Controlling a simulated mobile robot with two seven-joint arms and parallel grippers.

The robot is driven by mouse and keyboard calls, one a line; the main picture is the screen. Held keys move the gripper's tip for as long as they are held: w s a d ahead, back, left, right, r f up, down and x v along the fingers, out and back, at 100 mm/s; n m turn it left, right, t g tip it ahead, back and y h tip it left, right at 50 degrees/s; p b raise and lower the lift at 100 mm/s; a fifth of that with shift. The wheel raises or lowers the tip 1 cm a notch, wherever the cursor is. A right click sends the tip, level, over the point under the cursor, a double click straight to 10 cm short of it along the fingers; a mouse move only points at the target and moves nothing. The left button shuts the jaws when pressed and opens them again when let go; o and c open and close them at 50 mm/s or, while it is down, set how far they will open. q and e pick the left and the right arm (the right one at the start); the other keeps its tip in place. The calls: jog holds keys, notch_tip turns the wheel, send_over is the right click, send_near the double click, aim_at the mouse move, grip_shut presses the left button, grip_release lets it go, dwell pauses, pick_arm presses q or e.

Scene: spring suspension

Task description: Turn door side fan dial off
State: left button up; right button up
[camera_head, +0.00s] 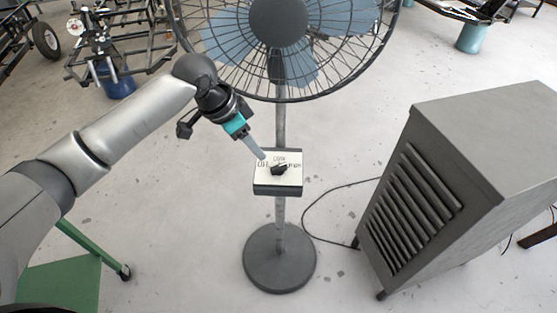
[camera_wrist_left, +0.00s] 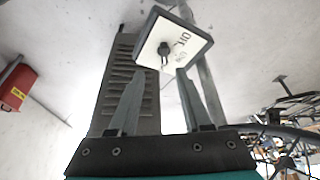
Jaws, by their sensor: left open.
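The fan dial (camera_head: 279,169) is a small black knob on a white, lettered plate on the control box (camera_head: 278,189). The box is fixed to the pole of the standing fan (camera_head: 279,22). My left gripper (camera_head: 262,156) is at the upper left edge of the plate in the head view, beside the dial. In the left wrist view the left gripper (camera_wrist_left: 156,88) is open, its two fingers apart. The dial (camera_wrist_left: 165,49) shows beyond the fingertips, between their lines, with nothing gripped. My right gripper is not in view.
A grey louvred unit (camera_head: 440,185) stands right of the fan, with a black cable (camera_head: 318,240) on the floor between them. The fan's round base (camera_head: 280,259) is below the box. A green cart (camera_head: 65,275) is at lower left. A red box (camera_wrist_left: 15,85) shows in the wrist view.

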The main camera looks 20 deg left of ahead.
aim_at(275, 168)
pick_arm(q)
jog(key=shift+m, duration=0.3)
jog(key=x, duration=0.4)
jog(key=b+x, duration=0.1)
jog(key=x, duration=0.3)
jog(key=w+b+x, duration=0.1)
jog(key=x, duration=0.3)
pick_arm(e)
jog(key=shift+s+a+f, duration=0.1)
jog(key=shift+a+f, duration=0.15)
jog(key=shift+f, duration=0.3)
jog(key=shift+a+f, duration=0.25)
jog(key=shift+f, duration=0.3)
pick_arm(q)
jog(key=shift+c, duration=0.5)
grip_shut()
